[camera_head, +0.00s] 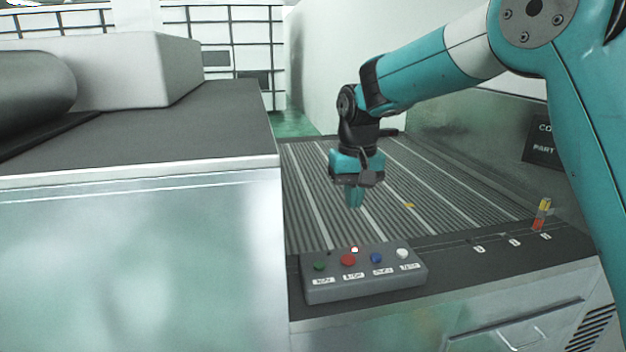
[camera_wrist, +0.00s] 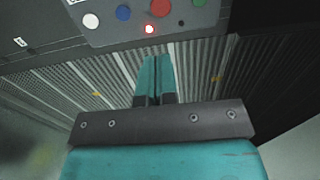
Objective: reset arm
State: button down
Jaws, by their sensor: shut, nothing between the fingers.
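My gripper (camera_head: 355,197) hangs from my teal arm over the ribbed conveyor bed, just behind the button box, with its fingers pointing down. In the wrist view the two teal fingers (camera_wrist: 156,75) lie together, shut and empty. The grey button box (camera_head: 364,286) carries a green, a red, a blue and a white button, with labels below them. A small red light (camera_head: 354,250) glows on its back edge. The box also shows upside down at the top of the wrist view (camera_wrist: 120,32). The fingers appear apart from the box.
The ribbed conveyor (camera_head: 310,200) has a small yellow mark (camera_head: 408,205). A red and yellow signal light (camera_head: 541,214) stands at the right. A grey-topped cabinet (camera_head: 200,125) with a white block (camera_head: 135,70) and a dark cylinder (camera_head: 35,82) fills the left. A dark sign (camera_head: 541,148) is on the right wall.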

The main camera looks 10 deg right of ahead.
jog(key=s+a+f+n+y+b, duration=0.2)
jog(key=s+n+b, duration=0.1)
jog(key=s, duration=1.2)
jog(key=s+a+f+n+y+b, duration=0.2)
jog(key=s+n+b, duration=0.1)
jog(key=s, duration=1.3)
jog(key=shift+a+f+n+b, duration=0.2)
jog(key=shift+a+n+b, duration=0.2)
jog(key=shift+n, duration=0.1)
